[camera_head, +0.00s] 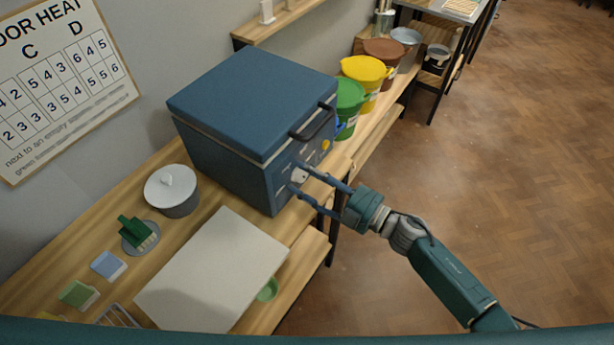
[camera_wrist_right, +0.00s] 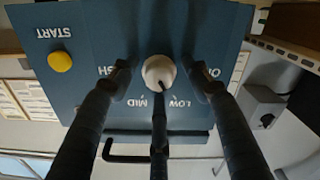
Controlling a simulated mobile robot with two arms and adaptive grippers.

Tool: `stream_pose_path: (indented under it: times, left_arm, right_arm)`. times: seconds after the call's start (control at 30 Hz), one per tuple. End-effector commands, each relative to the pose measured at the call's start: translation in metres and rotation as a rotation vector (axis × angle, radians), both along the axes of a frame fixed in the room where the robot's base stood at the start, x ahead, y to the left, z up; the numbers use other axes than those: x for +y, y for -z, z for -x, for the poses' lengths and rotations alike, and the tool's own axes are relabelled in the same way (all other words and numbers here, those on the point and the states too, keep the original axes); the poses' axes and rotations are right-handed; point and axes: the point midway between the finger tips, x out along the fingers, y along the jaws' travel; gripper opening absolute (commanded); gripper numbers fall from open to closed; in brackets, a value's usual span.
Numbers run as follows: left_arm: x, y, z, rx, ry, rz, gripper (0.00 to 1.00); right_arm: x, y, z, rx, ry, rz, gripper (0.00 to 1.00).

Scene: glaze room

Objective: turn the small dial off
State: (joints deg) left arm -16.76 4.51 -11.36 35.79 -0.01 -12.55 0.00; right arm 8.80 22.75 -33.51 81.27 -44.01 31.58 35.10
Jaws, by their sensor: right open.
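The small dial (camera_head: 299,174) is a white round knob on the front panel of a blue kiln (camera_head: 250,90). It also shows in the right wrist view (camera_wrist_right: 159,72), with the words MID and LOW beside it and other words partly hidden by fingers. A small dark mark on its rim lies toward MID and LOW; the exact setting is unclear. My right gripper (camera_head: 297,177) is open in front of the panel. Its fingers stand around the dial, with gaps visible on both sides in the wrist view. I cannot tell whether any finger touches it. My left gripper is not in view.
A yellow START button (camera_wrist_right: 60,62) sits on the same panel. The kiln's dark lid handle (camera_head: 313,123) juts out above. Green (camera_head: 349,98), yellow (camera_head: 364,75) and brown buckets stand behind the kiln. A lidded grey pot (camera_head: 172,192) and a white board (camera_head: 213,270) lie nearer on the bench.

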Motion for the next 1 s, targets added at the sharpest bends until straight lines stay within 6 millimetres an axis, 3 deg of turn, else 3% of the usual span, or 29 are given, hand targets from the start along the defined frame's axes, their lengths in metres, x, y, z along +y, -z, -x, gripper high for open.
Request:
stream_pose_path:
  times: [0.03,0.23,0.67,1.0]
  left_arm:
    - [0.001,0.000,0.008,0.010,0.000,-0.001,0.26]
    - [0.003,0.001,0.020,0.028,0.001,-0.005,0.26]
    - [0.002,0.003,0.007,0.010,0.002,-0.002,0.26]
    - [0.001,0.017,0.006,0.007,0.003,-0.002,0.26]
  right_arm:
    - [0.000,0.000,0.000,0.000,0.000,0.000,0.48]
    - [0.000,0.000,0.000,0.000,0.000,-0.001,0.10]
    - [0.001,-0.001,0.001,-0.038,-0.003,0.021,0.09]
    - [0.001,0.000,0.002,-0.231,-0.004,0.146,0.09]
